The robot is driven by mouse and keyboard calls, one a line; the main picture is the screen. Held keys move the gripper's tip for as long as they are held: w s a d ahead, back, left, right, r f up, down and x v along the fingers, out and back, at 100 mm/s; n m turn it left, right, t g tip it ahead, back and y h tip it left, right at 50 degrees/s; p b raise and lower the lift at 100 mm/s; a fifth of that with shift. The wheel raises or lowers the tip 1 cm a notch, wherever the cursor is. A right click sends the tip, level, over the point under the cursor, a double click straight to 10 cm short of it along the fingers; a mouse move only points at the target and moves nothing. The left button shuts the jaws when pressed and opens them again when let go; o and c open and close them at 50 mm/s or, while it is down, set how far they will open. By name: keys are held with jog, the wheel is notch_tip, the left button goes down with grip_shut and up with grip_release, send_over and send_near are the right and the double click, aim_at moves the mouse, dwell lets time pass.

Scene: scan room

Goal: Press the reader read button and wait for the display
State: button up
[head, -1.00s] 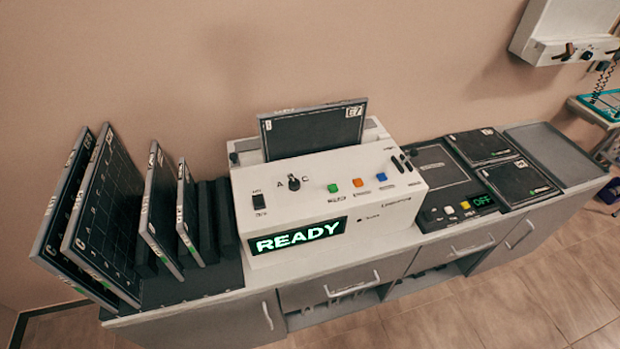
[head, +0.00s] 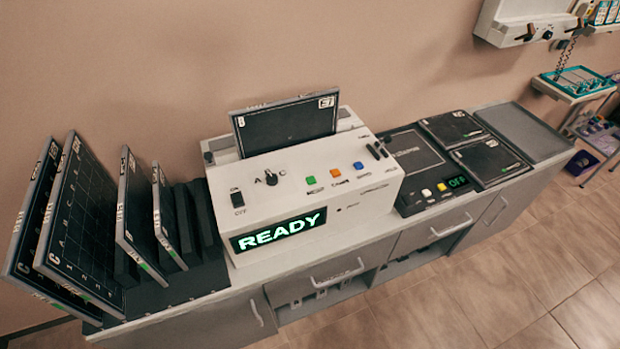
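The white reader (head: 320,202) stands in the middle of the counter. Its front display (head: 282,231) glows green and reads READY. On its sloped top are a green button (head: 310,180), an orange button (head: 335,172) and a blue button (head: 358,165). The button labels are too small to read for sure. A knob (head: 271,179) and a black switch (head: 237,200) sit left of the buttons. A dark plate (head: 285,126) stands upright in the slot at the back of the reader. My gripper is not in view.
Several dark panels stand in a rack (head: 160,295) at the left. Right of the reader, a black unit (head: 418,160) shows OFF, with flat cassettes (head: 488,160) beside it. A grey tray (head: 524,130) ends the counter (head: 370,275). The floor in front is clear.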

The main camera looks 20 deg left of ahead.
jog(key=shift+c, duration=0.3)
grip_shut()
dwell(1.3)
